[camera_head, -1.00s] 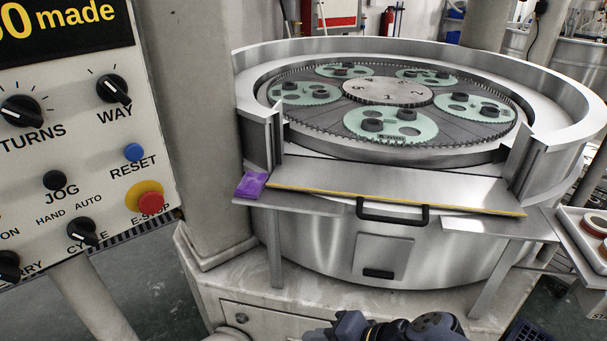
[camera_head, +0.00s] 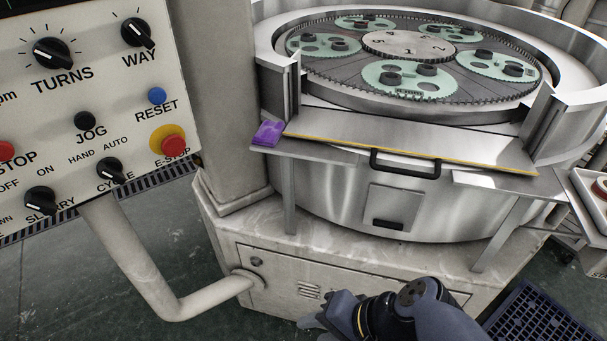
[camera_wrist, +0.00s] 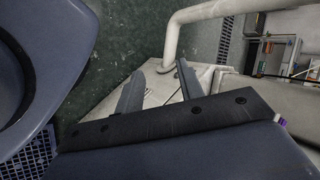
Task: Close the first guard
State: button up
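The guard (camera_head: 410,143) is a steel panel with a yellow edge and a black bar handle (camera_head: 405,164). It lies folded down, nearly flat, in the front gap of the round steel wall (camera_head: 276,86) around the lapping machine. My gripper (camera_head: 313,322) is low at the bottom of the head view, in front of the machine base and well below the handle, touching neither. In the wrist view my gripper (camera_wrist: 160,68) shows two fingers apart with nothing held between them. The guard cannot be made out in the wrist view.
A purple cloth (camera_head: 267,133) lies on the ledge at the guard's left end. The control panel (camera_head: 95,115) stands at left, with a bent pipe (camera_head: 150,275) below it. A tray (camera_head: 590,195) stands at the right edge.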

aim_at(439, 142)
jog(key=k+j+z, duration=0.15)
jog(key=i+j, duration=0.15)
jog(key=j, duration=0.25)
jog(key=i+j, duration=0.15)
jog(key=j, duration=0.25)
jog(key=i+j, duration=0.2)
jog(key=j, duration=0.15)
jog(key=z, duration=0.05)
